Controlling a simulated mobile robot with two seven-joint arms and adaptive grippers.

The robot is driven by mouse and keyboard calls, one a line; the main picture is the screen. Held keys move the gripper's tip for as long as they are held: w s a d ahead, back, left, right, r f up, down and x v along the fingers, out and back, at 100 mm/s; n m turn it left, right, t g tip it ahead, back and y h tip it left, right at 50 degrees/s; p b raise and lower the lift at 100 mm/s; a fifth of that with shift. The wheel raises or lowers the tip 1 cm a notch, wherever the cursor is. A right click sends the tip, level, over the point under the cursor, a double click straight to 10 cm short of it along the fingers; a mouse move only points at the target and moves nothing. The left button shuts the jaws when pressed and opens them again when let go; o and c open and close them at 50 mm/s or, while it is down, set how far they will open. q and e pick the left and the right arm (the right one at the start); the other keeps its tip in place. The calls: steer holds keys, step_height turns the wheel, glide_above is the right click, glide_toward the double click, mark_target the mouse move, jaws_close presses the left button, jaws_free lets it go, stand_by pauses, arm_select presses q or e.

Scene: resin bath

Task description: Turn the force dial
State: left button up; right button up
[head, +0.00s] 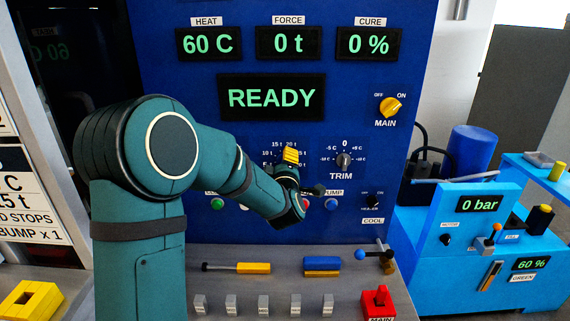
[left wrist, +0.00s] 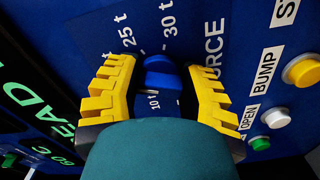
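The force dial (left wrist: 161,78) is a blue knob on the blue panel, ringed by tonne marks, with 25 t, 30 t and 10 t readable in the left wrist view. In the head view my left gripper (head: 291,156) covers the knob, and only some of its marks show. My left gripper (left wrist: 162,88) is open, with one yellow finger on each side of the knob and a gap at both sides. The force display (head: 287,43) reads 0 t. My right gripper is not in view.
The trim dial (head: 343,160) is just right of the gripper, with the yellow main switch (head: 390,106) above right. Below are coloured buttons, partly behind my arm, including the blue pump button (head: 332,203). A grey bench (head: 240,290) holds tools and small blocks. The status display (head: 271,97) reads READY.

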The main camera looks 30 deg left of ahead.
arm_select(q)
steer(key=o, duration=0.5)
steer(key=shift+c, duration=0.2)
steer(key=v, duration=1.2)
steer(key=shift+s, duration=0.1)
